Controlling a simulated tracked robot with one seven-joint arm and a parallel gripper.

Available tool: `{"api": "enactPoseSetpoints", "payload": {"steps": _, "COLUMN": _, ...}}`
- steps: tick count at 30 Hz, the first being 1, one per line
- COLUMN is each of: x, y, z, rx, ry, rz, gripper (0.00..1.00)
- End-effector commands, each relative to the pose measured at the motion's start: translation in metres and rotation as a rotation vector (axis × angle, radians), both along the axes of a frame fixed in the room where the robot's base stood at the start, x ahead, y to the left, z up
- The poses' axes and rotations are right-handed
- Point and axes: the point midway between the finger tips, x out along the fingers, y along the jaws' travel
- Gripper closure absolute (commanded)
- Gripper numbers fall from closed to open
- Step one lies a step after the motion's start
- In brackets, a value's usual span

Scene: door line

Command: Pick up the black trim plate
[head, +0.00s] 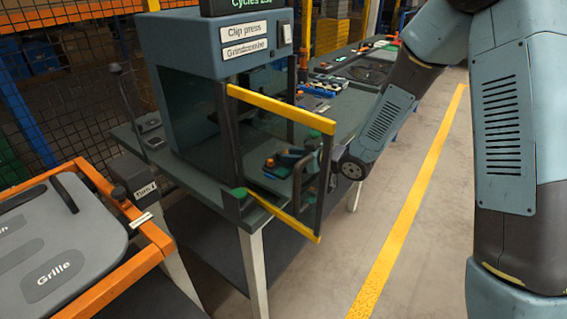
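I cannot single out the black trim plate with certainty; several dark shapes lie on the benches. My arm comes down from the upper right, and its wrist ends beside the clip press (190,45). My gripper (292,157) seems to reach left from there, behind the press's yellow-barred guard frame (283,108). The gripper is small, dark and partly covered by the frame, so its fingers and anything between them cannot be made out. Small orange and blue parts (272,168) sit on the press bench (335,112) close to it.
An orange-framed grey tray (55,275) marked "Grille" stands at the lower left. A small dark labelled box (135,180) is between it and the press. Mesh fencing (85,90) closes the back left. Open floor with a yellow line (408,215) lies right of the bench.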

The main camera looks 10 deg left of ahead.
Motion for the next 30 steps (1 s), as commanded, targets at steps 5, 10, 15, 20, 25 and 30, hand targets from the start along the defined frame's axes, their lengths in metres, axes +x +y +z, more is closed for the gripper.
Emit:
{"api": "enactPoseSetpoints", "payload": {"steps": 5, "x": 0.0032, "y": 0.0072, "z": -0.0033, "rx": -0.001, "ry": 0.001, "rz": -0.001, "gripper": 0.66}}
{"api": "enactPoseSetpoints", "payload": {"steps": 10, "x": 0.0030, "y": 0.0067, "z": -0.0031, "rx": -0.001, "ry": 0.001, "rz": -0.001, "gripper": 0.70}}
{"api": "enactPoseSetpoints", "payload": {"steps": 15, "x": 0.0030, "y": 0.0067, "z": -0.0031, "rx": -0.001, "ry": 0.001, "rz": -0.001, "gripper": 0.86}}
{"api": "enactPoseSetpoints", "payload": {"steps": 20, "x": 0.0029, "y": 0.0067, "z": -0.0031, "rx": -0.001, "ry": 0.001, "rz": -0.001, "gripper": 1.00}}
{"api": "enactPoseSetpoints", "payload": {"steps": 25, "x": 0.0029, "y": 0.0067, "z": -0.0029, "rx": 0.000, "ry": 0.001, "rz": -0.001, "gripper": 1.00}}
{"api": "enactPoseSetpoints", "payload": {"steps": 30, "x": 0.0030, "y": 0.0067, "z": -0.0014, "rx": 0.000, "ry": 0.001, "rz": -0.001, "gripper": 1.00}}
